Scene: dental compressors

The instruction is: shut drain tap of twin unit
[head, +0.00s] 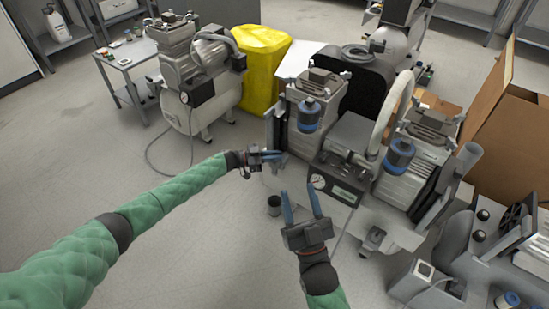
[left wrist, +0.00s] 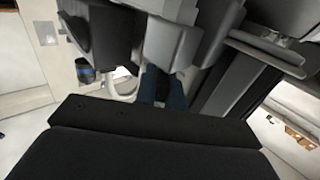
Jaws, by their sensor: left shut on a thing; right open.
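The twin unit (head: 345,140) stands right of centre in the head view, with two grey motor heads, blue-banded canisters and a front panel with a round gauge (head: 318,182). My left gripper (head: 272,156) is at its lower left side, fingers pointing right. It is shut on a small part there, apparently the drain tap, which the fingers and the unit hide. In the left wrist view the blue fingers (left wrist: 164,90) are close together under a grey block of the unit. My right gripper (head: 301,203) is open and empty, in front of the panel, fingers pointing up the picture.
A small dark cup (head: 274,206) stands on the floor between my grippers. A cardboard box (head: 505,125) and more equipment (head: 480,240) crowd the right. The floor at left is largely clear.

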